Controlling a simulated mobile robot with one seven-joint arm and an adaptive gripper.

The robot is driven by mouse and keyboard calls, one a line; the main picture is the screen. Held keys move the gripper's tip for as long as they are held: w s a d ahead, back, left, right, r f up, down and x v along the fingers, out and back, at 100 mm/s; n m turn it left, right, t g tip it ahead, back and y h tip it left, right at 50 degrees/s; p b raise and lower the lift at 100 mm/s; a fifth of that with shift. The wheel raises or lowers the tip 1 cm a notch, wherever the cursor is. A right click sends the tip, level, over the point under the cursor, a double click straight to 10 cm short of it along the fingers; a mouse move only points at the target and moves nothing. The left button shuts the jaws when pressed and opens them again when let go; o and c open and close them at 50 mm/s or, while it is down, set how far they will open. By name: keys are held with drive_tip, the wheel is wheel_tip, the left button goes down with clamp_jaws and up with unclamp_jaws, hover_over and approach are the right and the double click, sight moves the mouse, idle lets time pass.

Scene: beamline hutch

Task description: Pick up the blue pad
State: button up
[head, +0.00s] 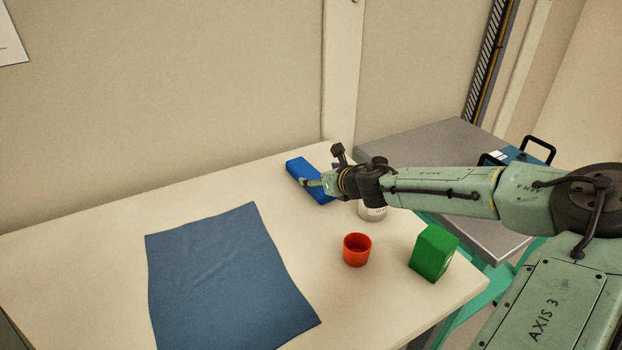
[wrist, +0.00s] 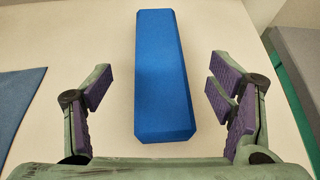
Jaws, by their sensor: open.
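The blue pad (head: 310,180) is a long bright-blue block with bevelled edges. It lies flat near the back of the cream table, partly hidden by my gripper in the head view. In the wrist view the blue pad (wrist: 164,75) runs lengthwise up the middle of the picture. In the head view my gripper (head: 312,183) is at the pad. I cannot tell its exact height over the table.
A dark blue cloth (head: 225,280) lies on the table (head: 90,235) at the left. A red cup (head: 357,250), a green block (head: 433,252) and a white can (head: 372,212), partly hidden by my arm, stand at the right. A grey bench (head: 430,140) with a blue handled case (head: 515,155) is beyond.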

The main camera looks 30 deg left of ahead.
sight(311, 173)
drive_tip(key=p+x, duration=0.1)
drive_tip(key=x, duration=0.5)
drive_tip(key=shift+w+a+f+p, duration=0.1)
drive_tip(key=shift+a+p, duration=0.2)
drive_tip(key=shift+c, duration=0.2)
drive_tip(key=c, duration=1.6)
